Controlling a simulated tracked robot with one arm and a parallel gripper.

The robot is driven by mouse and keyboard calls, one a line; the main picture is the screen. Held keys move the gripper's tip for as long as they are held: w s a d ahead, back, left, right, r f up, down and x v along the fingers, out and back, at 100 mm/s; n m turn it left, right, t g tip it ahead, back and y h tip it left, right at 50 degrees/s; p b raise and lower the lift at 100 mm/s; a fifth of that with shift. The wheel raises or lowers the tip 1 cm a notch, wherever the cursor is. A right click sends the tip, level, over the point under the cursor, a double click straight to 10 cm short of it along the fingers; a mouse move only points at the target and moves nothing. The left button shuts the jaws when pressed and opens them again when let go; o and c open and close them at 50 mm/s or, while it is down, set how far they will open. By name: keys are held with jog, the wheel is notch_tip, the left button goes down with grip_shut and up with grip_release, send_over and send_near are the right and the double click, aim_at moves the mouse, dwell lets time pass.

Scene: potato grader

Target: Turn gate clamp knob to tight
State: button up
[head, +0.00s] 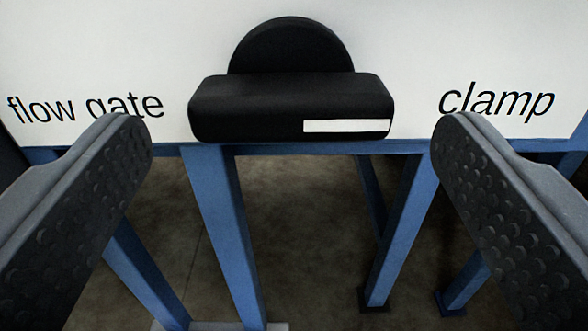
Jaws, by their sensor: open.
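The black clamp knob (290,100) is in the upper middle of the head view. It has a round base with a wide bar grip across it. The bar lies level, with a white mark (346,126) on its right half. The knob sits on a white panel (400,40) between the words "flow gate" and "clamp". My gripper (292,130) is open, with one dark, studded finger on each side of the knob. Both fingers appear apart from it, and nothing is between them but the knob beyond.
Below the panel is a blue frame with several legs (225,230) standing on a brown-grey floor (310,250). The panel's lower edge runs just under the knob. The space between the fingers in front of the knob looks clear.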

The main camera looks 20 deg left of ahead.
jog(key=v, duration=1.1)
jog(key=shift+s+p, duration=0.15)
jog(key=shift+p, duration=0.15)
jog(key=shift+d+f, duration=0.1)
